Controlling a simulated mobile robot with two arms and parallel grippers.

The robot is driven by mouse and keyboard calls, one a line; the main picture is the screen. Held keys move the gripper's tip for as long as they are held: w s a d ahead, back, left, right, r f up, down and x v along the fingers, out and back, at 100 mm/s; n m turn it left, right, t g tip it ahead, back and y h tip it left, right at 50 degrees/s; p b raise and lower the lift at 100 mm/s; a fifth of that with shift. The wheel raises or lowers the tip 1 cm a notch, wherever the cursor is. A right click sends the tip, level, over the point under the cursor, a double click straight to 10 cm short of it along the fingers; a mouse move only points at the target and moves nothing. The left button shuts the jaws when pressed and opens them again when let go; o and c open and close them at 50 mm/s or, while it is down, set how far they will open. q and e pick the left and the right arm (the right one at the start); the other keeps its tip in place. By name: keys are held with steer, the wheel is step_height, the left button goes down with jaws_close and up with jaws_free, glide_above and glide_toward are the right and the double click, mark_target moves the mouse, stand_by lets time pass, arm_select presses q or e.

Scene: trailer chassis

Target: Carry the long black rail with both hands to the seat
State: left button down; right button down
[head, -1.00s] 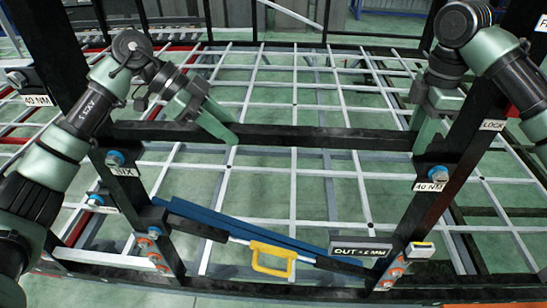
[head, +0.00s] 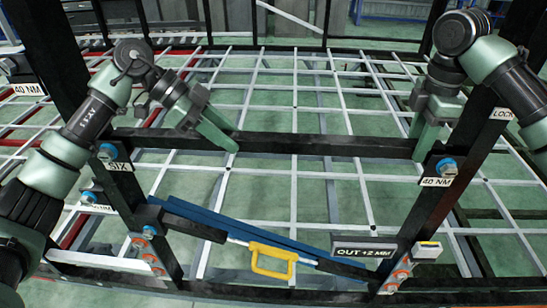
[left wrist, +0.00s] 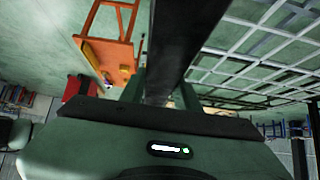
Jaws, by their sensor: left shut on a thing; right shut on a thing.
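The long black rail (head: 300,143) lies level across the upper middle of the head view, in front of the white grid. My left gripper (head: 220,136) is shut on its left part, and my right gripper (head: 424,135) on its right end. In the left wrist view the rail (left wrist: 185,40) runs away between the fingers (left wrist: 160,97). The rail spans between two slanting black posts, the left post (head: 128,195) marked SIX and the right post (head: 428,205) marked 40 NM. I cannot tell which part is the seat, or whether the rail touches the posts.
Blue bolts (head: 107,152) and (head: 446,167) stick out of the posts near the rail's ends. An orange table (left wrist: 110,50) shows in the left wrist view.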

arm_select(q)
steer(key=shift+f, duration=0.3)
arm_select(e)
steer(key=shift+f, duration=0.4)
arm_select(q)
steer(key=c, duration=1)
jaws_free()
arm_select(e)
steer(key=c, duration=1)
jaws_free()
steer(key=shift+c, duration=0.2)
arm_select(q)
steer(key=shift+s, duration=0.15)
arm_select(e)
steer(key=shift+s+r, duration=0.1)
steer(key=shift+s, duration=0.05)
arm_select(q)
steer(key=shift+a+r, duration=0.35)
steer(key=shift+r, duration=0.05)
steer(key=v, duration=1.1)
arm_select(e)
step_height(320, 180, up, 12)
